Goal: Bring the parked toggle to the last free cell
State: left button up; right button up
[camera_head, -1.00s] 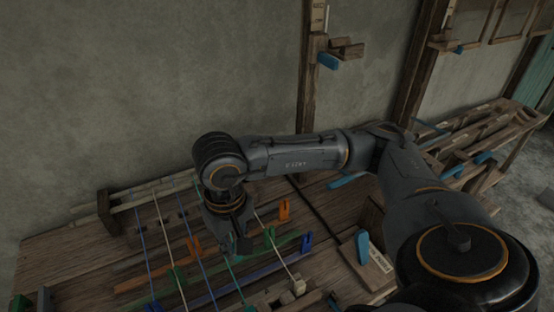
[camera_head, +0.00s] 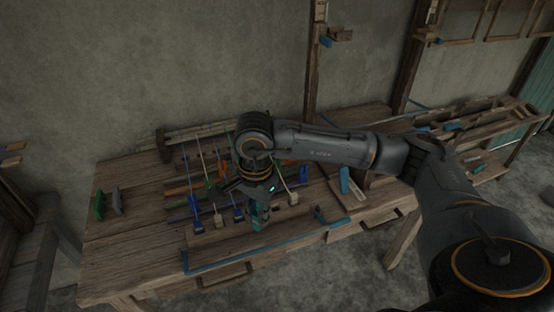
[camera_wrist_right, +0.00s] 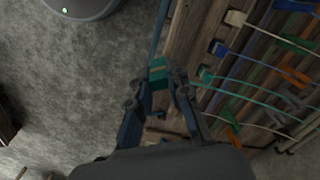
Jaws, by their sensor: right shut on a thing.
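My right gripper (camera_head: 258,220) points down over the front of the loom bench (camera_head: 135,250), near its front edge. In the right wrist view its fingers (camera_wrist_right: 158,100) are shut on a teal-green toggle (camera_wrist_right: 158,74). Cords run across the loom frame, with toggles at their ends: a blue toggle (camera_head: 197,226), a white toggle (camera_head: 218,219) and another blue toggle (camera_head: 238,214). A teal toggle on its cord (camera_wrist_right: 206,75) shows beside the gripper in the wrist view. My arm hides part of the cords, and I cannot tell which cell is free. My left gripper is out of view.
A green piece (camera_head: 99,205) and a grey piece (camera_head: 117,201) stand on the bench at left. A blue piece (camera_head: 344,180) stands on the right side. A blue strip (camera_head: 225,263) runs along the front edge.

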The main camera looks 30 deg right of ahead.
pick_arm(q)
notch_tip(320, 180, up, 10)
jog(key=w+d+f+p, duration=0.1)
jog(key=p, duration=0.7)
pick_arm(e)
jog(key=w+d+r+m, duration=0.1)
jog(key=w+d+m, duration=0.35)
jog(key=m, duration=0.75)
jog(key=w+d+r+m, duration=0.1)
jog(key=w+d+m, duration=0.4)
jog(key=m, duration=0.7)
pick_arm(q)
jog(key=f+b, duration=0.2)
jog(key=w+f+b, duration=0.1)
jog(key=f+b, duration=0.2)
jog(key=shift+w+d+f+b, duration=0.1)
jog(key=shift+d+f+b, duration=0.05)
jog(key=shift+b, duration=0.15)
pick_arm(e)
jog(key=f, duration=0.6)
jog(key=s+d+f, duration=0.1)
jog(key=f, duration=0.2)
jog(key=shift+d, duration=0.1)
jog(key=shift+f, duration=0.2)
jog(key=shift+f+b, duration=1.4)
jog(key=shift+f, duration=0.2)
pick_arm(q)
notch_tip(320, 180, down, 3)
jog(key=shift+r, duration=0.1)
